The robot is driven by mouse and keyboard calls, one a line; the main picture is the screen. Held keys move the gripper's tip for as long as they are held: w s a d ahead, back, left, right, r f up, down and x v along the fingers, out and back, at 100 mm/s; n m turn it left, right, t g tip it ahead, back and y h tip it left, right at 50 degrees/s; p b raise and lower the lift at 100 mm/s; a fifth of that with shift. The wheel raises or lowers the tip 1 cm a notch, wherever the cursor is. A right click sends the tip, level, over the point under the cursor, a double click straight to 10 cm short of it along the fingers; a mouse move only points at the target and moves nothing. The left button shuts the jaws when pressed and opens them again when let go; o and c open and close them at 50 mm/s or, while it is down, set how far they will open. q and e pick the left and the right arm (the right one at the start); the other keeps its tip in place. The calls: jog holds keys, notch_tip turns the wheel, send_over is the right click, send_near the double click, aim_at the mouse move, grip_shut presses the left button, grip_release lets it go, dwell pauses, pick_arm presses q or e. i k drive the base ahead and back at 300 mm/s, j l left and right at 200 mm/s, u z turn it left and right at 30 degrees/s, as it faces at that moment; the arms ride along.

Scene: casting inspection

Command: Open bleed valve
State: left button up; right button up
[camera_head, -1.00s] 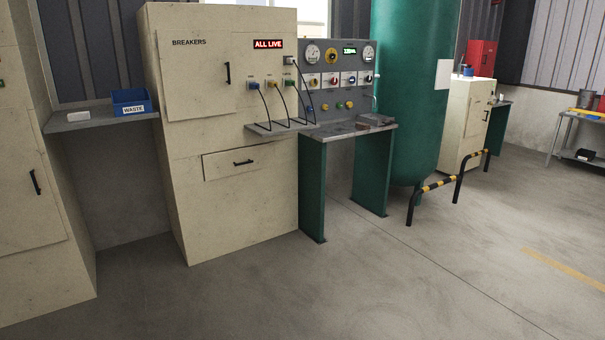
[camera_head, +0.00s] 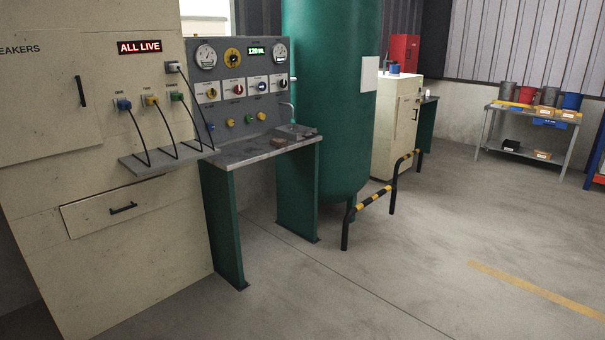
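A grey control panel (camera_head: 243,88) stands behind a small bench with green legs. It carries two round gauges, a yellow dial (camera_head: 233,58) and a lit green display (camera_head: 257,51). A row of rotary switches (camera_head: 238,90) with coloured knobs runs below them. Under that sit small yellow, green and blue knobs (camera_head: 250,119). A thin bent pipe (camera_head: 291,107) shows at the panel's right edge. Which of these is the bleed valve I cannot tell; labels are too small to read. A tall green tank (camera_head: 330,90) stands right of the panel. Neither gripper is in view.
A beige breaker cabinet (camera_head: 150,240) with an "ALL LIVE" sign and cabled plugs stands left, its small shelf (camera_head: 150,163) jutting out. The bench top (camera_head: 240,152) holds small items. A black-and-yellow rail (camera_head: 374,198) guards the tank. Open floor (camera_head: 400,280) lies in front.

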aim_at(213, 91)
jog(key=i, duration=1.85)
jog(key=i+u, duration=0.1)
jog(key=i, duration=0.5)
jog(key=i+l+u, duration=0.1)
jog(key=i, duration=0.55)
jog(key=i+l+u, duration=0.1)
jog(key=i, duration=0.5)
jog(key=i+l+u, duration=0.15)
jog(key=i, duration=0.15)
jog(key=i+l+u, duration=0.15)
jog(key=i, duration=0.15)
